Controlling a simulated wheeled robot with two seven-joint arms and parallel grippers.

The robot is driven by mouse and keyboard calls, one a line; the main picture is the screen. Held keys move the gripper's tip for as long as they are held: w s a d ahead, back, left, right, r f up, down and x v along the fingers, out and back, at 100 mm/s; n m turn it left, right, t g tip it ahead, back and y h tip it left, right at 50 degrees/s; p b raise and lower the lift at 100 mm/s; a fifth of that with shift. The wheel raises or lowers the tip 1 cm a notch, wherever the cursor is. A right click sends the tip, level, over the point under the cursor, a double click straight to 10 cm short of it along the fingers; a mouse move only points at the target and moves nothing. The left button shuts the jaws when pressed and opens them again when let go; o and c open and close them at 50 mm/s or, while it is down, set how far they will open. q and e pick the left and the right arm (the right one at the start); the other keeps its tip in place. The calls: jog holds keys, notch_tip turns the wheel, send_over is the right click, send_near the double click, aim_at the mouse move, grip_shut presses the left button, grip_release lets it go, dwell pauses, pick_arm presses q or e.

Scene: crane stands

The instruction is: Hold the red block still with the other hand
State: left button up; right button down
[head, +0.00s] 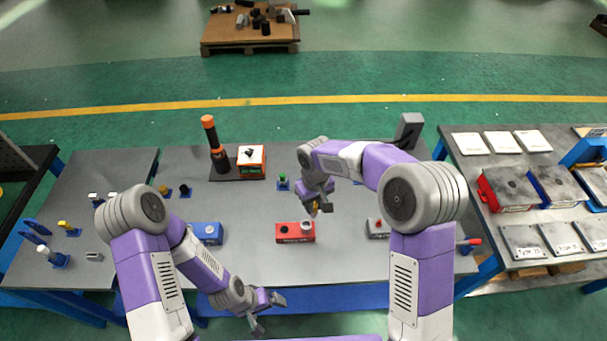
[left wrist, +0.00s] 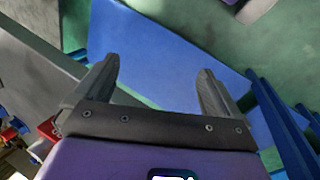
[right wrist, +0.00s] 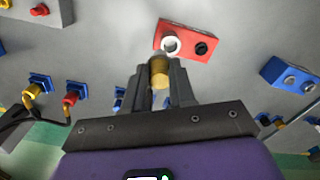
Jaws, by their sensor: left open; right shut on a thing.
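The red block (head: 294,232) lies on the grey table, with a dark round hole and a pale ring on its top. It also shows in the right wrist view (right wrist: 187,35). My right gripper (head: 317,209) is shut on a yellow cylinder (right wrist: 159,73), just behind the block's ringed end. I cannot tell whether the cylinder touches the ring. My left gripper (head: 270,315) is open and empty, low at the table's front edge and apart from the block. In the left wrist view nothing is between its fingers (left wrist: 156,72), and the red block is not clearly seen.
A blue block (head: 207,232) lies left of the red block and a grey block (head: 378,228) right. A green-topped stand (head: 283,181) is behind. A black and orange tool (head: 215,145) and an orange box (head: 251,161) stand at the back. Bare table lies in front of the red block.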

pick_arm(q)
jog(key=shift+w+r, duration=0.1)
jog(key=shift+r, duration=0.05)
pick_arm(e)
jog(key=shift+w+a+n, duration=0.15)
jog(key=shift+a+n, duration=0.05)
jog(key=shift+a, duration=0.35)
jog(key=shift+w+a+n, duration=0.15)
jog(key=shift+a+n, duration=0.05)
jog(key=shift+a, duration=0.3)
pick_arm(q)
jog(key=shift+c, duration=0.4)
